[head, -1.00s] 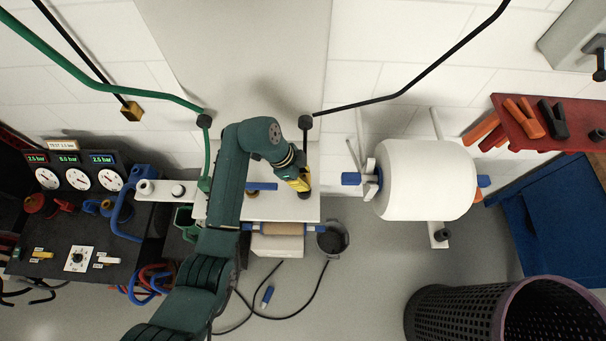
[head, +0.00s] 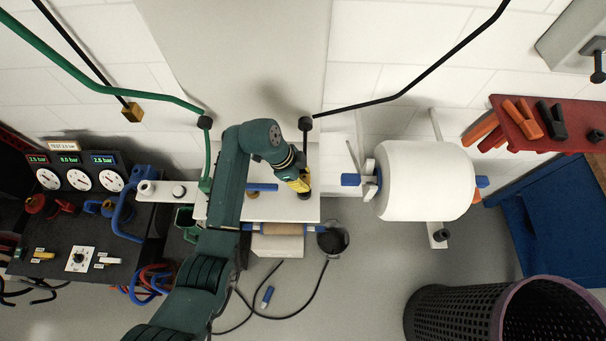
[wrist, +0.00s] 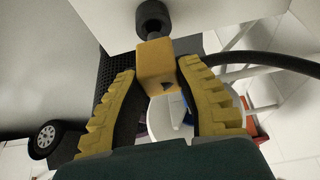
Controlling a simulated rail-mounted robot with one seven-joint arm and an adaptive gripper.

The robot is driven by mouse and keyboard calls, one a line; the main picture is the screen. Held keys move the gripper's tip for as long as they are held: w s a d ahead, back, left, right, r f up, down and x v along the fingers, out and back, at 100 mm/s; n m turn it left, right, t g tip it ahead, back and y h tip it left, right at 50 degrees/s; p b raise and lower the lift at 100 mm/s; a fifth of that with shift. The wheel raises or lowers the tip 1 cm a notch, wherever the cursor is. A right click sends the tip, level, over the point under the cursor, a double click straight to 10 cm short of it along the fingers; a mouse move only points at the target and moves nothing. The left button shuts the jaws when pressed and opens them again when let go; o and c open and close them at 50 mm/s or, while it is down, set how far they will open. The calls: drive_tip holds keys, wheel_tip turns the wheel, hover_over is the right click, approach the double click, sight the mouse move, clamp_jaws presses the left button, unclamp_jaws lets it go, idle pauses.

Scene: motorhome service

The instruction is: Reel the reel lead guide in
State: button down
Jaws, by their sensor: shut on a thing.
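My gripper (head: 299,181) is at the middle of the head view, in front of the white panel, beside an upright black rod. In the wrist view, the two ridged yellow fingers of my gripper (wrist: 157,78) are shut on a yellow-orange block (wrist: 156,62), which appears to be the reel lead guide. A dark round end piece (wrist: 153,18) sits just beyond the block. In the head view the block is mostly hidden by my gripper. A black lead (head: 410,85) slopes from the top right down to a black knob (head: 305,123) above my gripper.
A large white drum (head: 425,181) stands to the right. A gauge panel (head: 75,215) is at the left. A second brass block (head: 132,112) hangs on a black line at upper left. A perforated basket (head: 460,315) and a red shelf (head: 550,125) are at the right.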

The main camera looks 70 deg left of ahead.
drive_tip(key=shift+f, duration=0.15)
drive_tip(key=shift+f+b, duration=1.2)
drive_tip(key=shift+f, duration=0.6)
drive_tip(key=c, duration=0.7)
unclamp_jaws()
drive_tip(key=shift+r, duration=0.1)
drive_tip(key=v, duration=1.2)
